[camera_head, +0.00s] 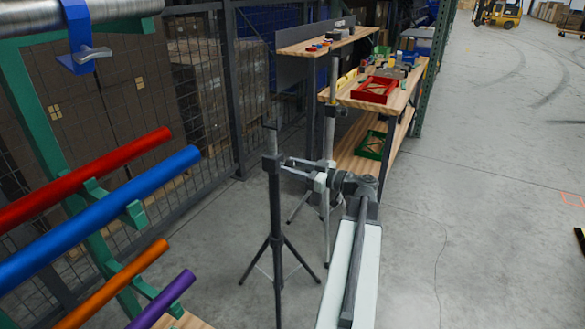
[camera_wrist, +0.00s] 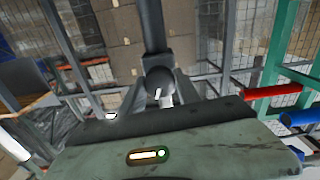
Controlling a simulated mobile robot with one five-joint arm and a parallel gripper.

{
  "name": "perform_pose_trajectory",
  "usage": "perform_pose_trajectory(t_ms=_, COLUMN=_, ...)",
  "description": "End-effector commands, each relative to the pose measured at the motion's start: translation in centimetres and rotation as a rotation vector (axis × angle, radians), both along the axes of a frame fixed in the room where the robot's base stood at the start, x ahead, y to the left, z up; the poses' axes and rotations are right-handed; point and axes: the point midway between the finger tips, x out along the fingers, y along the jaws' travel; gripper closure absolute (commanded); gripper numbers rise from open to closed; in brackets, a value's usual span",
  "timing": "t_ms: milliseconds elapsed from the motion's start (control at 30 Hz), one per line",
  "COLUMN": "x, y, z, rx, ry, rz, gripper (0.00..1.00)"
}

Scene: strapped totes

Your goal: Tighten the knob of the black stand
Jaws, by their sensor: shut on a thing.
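The black stand (camera_head: 274,215) is an upright tripod with splayed legs, left of my arm in the head view. Its dark pole also rises through the top middle of the wrist view (camera_wrist: 152,25). The knob (camera_wrist: 159,78) is dark and round with a pale mark, and sits on the pole facing the wrist camera. My gripper (camera_head: 286,166) reaches in level from the right to the stand's collar and is shut on the knob. The fingertips are partly hidden at the knob, and the knob is hard to make out in the head view.
A grey stand (camera_head: 333,92) rises close behind my gripper. A wooden workbench (camera_head: 397,97) with a red tray (camera_head: 375,89) is beyond it. A rack with a red pipe (camera_head: 90,178) and a blue pipe (camera_head: 105,208) is at left.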

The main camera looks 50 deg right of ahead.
Motion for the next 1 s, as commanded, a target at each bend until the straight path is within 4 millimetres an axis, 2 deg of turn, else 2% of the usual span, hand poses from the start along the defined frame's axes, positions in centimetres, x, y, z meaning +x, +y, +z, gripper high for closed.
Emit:
perform_pose_trajectory(t_ms=267, x=0.02, y=0.01, z=-0.01, rx=0.190, ry=0.047, rz=0.001, gripper=1.00)
perform_pose_trajectory(t_ms=1000, x=0.06, y=-0.05, z=-0.07, rx=0.873, ry=0.217, rz=0.001, gripper=1.00)
